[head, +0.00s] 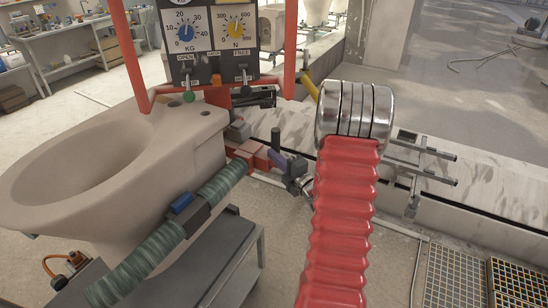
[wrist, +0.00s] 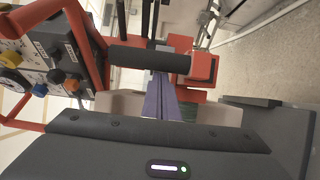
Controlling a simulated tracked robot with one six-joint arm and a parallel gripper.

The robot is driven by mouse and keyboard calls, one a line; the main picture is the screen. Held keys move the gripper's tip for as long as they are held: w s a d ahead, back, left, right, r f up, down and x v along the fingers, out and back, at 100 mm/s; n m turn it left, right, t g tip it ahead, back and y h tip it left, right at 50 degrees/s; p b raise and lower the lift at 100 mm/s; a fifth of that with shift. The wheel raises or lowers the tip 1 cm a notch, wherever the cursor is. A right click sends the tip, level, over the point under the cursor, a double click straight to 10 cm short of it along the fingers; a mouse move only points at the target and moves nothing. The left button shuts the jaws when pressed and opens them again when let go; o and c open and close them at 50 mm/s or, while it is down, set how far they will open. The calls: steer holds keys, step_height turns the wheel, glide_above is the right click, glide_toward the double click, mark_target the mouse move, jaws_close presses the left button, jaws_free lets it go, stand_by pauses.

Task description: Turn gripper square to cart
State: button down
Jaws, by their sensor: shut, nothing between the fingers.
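A lifting gripper with green padded arms (head: 147,262) runs along the near side of a pale ceramic bowl (head: 75,190). The bowl is over a grey cart (head: 228,262), partly hidden. The lifter's red frame and gauge panel (head: 210,40) stand behind the bowl; the panel also shows in the wrist view (wrist: 45,60). A dark handle (head: 276,138) sits beside its red block (head: 250,152); the wrist view shows a dark bar (wrist: 145,59) across the fingertips. My gripper (head: 277,158), with purple fingers (wrist: 163,95), is shut and empty close to the handle. I cannot tell whether they touch.
A red ribbed sleeve (head: 338,225) with a chrome-ringed end (head: 355,112) blocks the view right of my gripper. A pale conveyor bench (head: 470,195) runs behind. Floor gratings (head: 458,278) lie at lower right. A workbench (head: 75,45) is at far left. Floor at upper right is mostly clear.

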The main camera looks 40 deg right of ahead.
steer(key=shift+d, duration=1.1)
steer(key=s+a, duration=0.6)
steer(key=s, duration=0.4)
steer(key=shift+s, duration=0.2)
steer(key=shift+f, duration=0.1)
